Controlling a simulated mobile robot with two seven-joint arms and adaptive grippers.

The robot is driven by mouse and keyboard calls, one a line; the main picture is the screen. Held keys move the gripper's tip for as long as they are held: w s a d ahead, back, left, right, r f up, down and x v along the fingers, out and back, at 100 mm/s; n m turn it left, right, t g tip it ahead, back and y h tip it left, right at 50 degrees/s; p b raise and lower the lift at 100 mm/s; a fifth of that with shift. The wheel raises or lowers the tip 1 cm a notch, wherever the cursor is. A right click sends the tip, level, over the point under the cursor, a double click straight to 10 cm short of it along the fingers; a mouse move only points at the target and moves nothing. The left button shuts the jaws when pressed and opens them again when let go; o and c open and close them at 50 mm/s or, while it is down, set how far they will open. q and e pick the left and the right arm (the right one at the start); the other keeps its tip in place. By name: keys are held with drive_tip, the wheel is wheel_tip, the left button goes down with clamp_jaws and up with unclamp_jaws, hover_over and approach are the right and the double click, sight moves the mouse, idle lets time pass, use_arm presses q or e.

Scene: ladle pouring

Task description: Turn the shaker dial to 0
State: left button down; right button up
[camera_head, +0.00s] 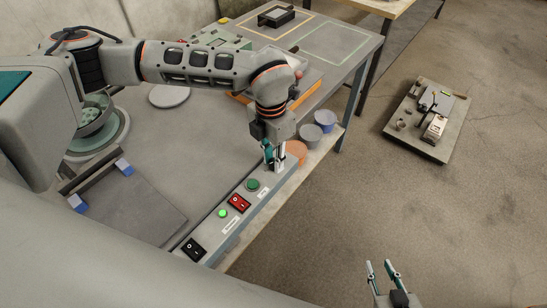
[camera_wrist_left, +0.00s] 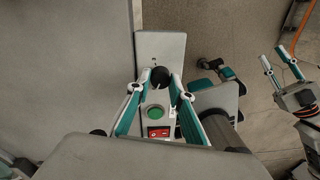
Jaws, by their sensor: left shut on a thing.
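The shaker dial is a round black knob (camera_wrist_left: 160,76) at the far end of a grey control panel (camera_wrist_left: 162,48) in the left wrist view. My left gripper (camera_wrist_left: 161,82) points down at the panel, with its fingertips on either side of the knob, shut on it. In the head view my left gripper (camera_head: 275,164) hides the dial, so its setting cannot be read. My right gripper (camera_head: 382,264) is open and empty over the floor at the bottom right; it also shows in the left wrist view (camera_wrist_left: 276,62).
The panel also carries a green button (camera_head: 252,185), a red rocker switch (camera_head: 240,203), a lit green lamp (camera_head: 222,213) and a black switch (camera_head: 193,248). Coloured containers (camera_head: 325,121) stand beyond the panel. A loaded board (camera_head: 393,126) is on the right.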

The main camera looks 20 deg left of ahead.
use_arm(q)
drive_tip(key=c, duration=1.8)
unclamp_jaws()
drive_tip(key=shift+r, duration=0.1)
